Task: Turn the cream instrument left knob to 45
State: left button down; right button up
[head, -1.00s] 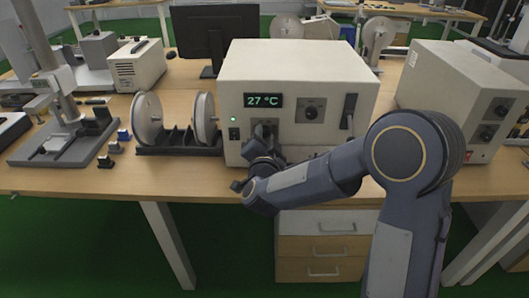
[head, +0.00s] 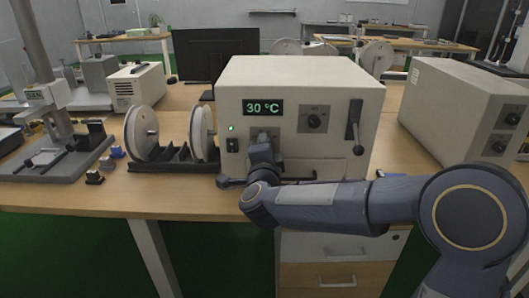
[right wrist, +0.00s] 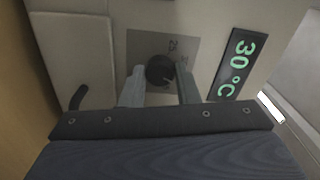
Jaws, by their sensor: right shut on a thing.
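The cream instrument (head: 300,75) stands on the wooden bench, and its green display (head: 263,107) reads 30 °C. The display also shows on its side in the right wrist view (right wrist: 233,65). The dark round left knob (right wrist: 160,71) sits on a grey plate between the fingers of my right gripper (right wrist: 160,80), which is shut on it. In the head view my right gripper (head: 264,140) covers that knob on the front panel, below the display. My left gripper is not in view.
The instrument's right knob (head: 315,121) and a dark lever (head: 355,126) are right of my gripper. A reel stand (head: 172,160) stands close on the left. Another cream box (head: 455,110) stands on the right.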

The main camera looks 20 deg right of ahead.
dwell(0.4)
jog(key=o, duration=1)
jog(key=shift+c, duration=0.2)
jog(key=v, duration=0.7)
jog(key=shift+s+p, duration=0.3)
jog(key=shift+s, duration=0.1)
jog(key=shift+r, duration=0.1)
